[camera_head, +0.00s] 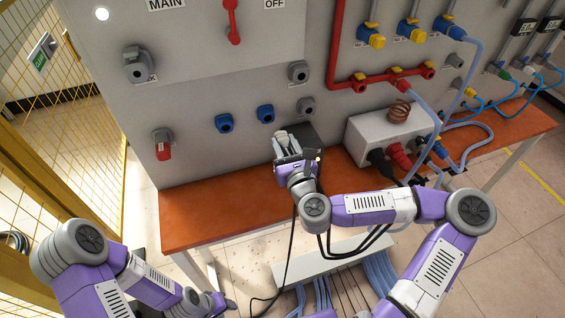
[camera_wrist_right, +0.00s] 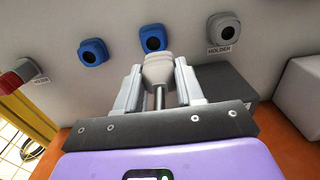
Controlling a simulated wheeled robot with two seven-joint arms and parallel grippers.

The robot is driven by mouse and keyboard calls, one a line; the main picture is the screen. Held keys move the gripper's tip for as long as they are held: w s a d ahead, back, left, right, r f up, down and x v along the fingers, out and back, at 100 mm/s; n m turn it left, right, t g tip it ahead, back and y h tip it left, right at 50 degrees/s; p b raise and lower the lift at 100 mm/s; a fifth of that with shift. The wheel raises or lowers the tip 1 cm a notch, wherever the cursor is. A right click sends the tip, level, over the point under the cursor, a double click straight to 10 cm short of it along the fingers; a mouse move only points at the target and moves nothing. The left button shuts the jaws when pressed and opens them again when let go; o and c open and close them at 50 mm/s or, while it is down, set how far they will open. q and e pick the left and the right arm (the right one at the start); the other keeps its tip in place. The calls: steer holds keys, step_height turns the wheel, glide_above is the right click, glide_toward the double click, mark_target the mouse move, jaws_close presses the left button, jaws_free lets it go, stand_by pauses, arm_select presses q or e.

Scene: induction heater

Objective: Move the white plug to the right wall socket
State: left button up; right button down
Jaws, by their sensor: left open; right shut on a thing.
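The white plug (camera_wrist_right: 158,70) is held upright between the fingers of my right gripper (camera_wrist_right: 160,88), which is shut on it. In the head view my right gripper (camera_head: 286,146) is over the bench, near the wall. Two blue wall sockets show: a left one (camera_head: 224,123) and a right one (camera_head: 265,113). In the wrist view the plug's tip is just below the right blue socket (camera_wrist_right: 152,38); whether it touches is unclear. The left blue socket (camera_wrist_right: 92,51) is empty. My left gripper (camera_head: 224,303) is low at the bottom, open and away from the plug.
A grey holder socket (camera_wrist_right: 224,27) is right of the blue ones. A dark box (camera_head: 301,140) stands behind my right gripper, and a grey box with plugs and a coil (camera_head: 372,130) further right. The orange bench (camera_head: 215,205) is clear at left. Cables hang at right.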

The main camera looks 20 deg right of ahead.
steer(key=shift+s+a+r+b, duration=0.2)
steer(key=shift+s+a+b, duration=0.3)
steer(key=shift+b, duration=0.2)
steer(key=shift+w+b, duration=0.4)
steer(key=shift+w, duration=1.05)
arm_select(q)
steer(key=shift+f, duration=1.8)
arm_select(e)
steer(key=shift+w+a, duration=0.1)
steer(key=shift+w, duration=2.2)
arm_select(q)
steer(key=shift+f+b, duration=0.1)
steer(key=shift+b, duration=0.2)
arm_select(e)
steer(key=shift+w, duration=0.35)
steer(key=c, duration=0.6)
jaws_free()
steer(key=s+p, duration=0.1)
steer(key=s, duration=0.6)
steer(key=shift+s+p, duration=0.3)
steer(key=shift+p, duration=0.05)
arm_select(q)
steer(key=shift+s+r, duration=0.1)
steer(key=shift+r, duration=0.75)
